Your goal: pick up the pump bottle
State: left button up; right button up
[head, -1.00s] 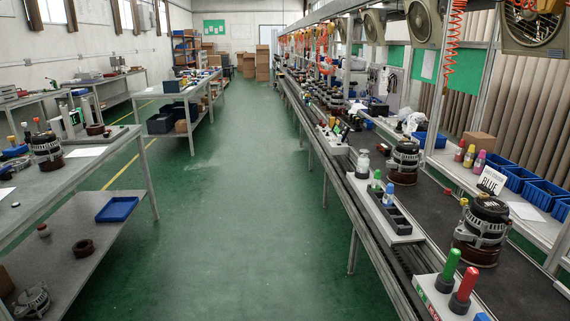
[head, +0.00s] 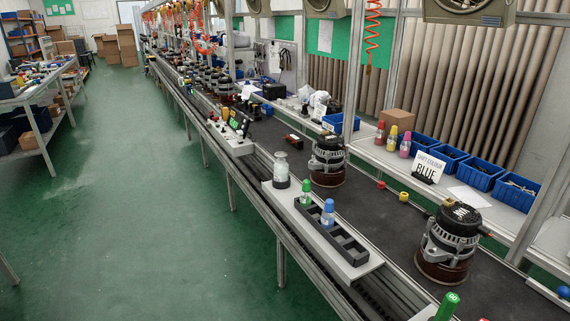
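Two small capped bottles stand in a black compartment rack (head: 345,246) on a white board along the near side of the line. One has a green cap (head: 305,193) and one has a blue cap (head: 328,212). A clear whitish bottle (head: 281,170) with a dark base stands just behind the rack. A red bottle (head: 380,133), a yellow bottle (head: 392,137) and a pink bottle (head: 405,144) stand on the shelf beyond the belt. I cannot make out for certain which one is a pump bottle. Neither of my grippers is in view.
Alternators stand on the dark belt, one near (head: 447,242) and one farther back (head: 327,161). A sign (head: 428,167) reading "BLUE" stands on the shelf by several blue bins (head: 483,175). A green-topped post (head: 447,306) stands at the bottom edge. The green floor (head: 150,220) at left is clear.

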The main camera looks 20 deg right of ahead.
aim_at(280, 167)
jog(key=i+j+z, duration=0.15)
jog(key=i+z, duration=0.25)
jog(key=i+j+z, duration=0.45)
jog(key=i+l, duration=0.1)
